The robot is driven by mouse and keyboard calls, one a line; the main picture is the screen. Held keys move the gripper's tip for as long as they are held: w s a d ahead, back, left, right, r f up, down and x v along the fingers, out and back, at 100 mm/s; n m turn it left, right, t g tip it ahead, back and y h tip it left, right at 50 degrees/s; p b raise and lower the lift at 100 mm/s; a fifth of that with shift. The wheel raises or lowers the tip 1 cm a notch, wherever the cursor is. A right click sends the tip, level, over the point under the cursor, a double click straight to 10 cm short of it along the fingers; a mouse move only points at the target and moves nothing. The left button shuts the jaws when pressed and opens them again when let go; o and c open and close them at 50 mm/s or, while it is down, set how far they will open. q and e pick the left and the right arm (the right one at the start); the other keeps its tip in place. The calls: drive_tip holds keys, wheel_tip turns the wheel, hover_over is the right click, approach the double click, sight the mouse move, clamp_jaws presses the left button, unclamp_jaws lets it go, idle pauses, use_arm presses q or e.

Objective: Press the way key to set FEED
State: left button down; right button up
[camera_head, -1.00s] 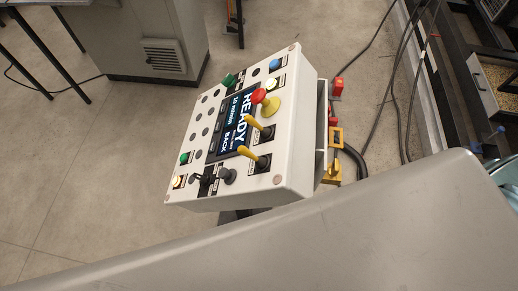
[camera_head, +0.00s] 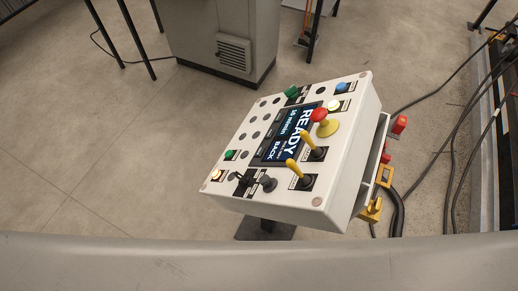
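A white control box (camera_head: 330,205) stands tilted on a post in the middle of the head view. Its dark screen (camera_head: 287,135) reads READY, a speed line and BACK. Beside the screen are two yellow levers (camera_head: 299,173), a red mushroom button (camera_head: 318,115) on a yellow base, a blue button (camera_head: 342,87) and several small green, white and dark controls. A black key-like switch (camera_head: 243,180) and a dark knob (camera_head: 268,185) sit near the lower left edge. The labels are too small to read, so I cannot tell which is the way key. Neither gripper shows.
A grey cabinet (camera_head: 215,35) with a vent stands behind the box. Cables (camera_head: 455,140) and red and yellow connectors (camera_head: 399,124) lie at the right of the box, near a dark frame. A grey surface fills the bottom. Open floor lies at the left.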

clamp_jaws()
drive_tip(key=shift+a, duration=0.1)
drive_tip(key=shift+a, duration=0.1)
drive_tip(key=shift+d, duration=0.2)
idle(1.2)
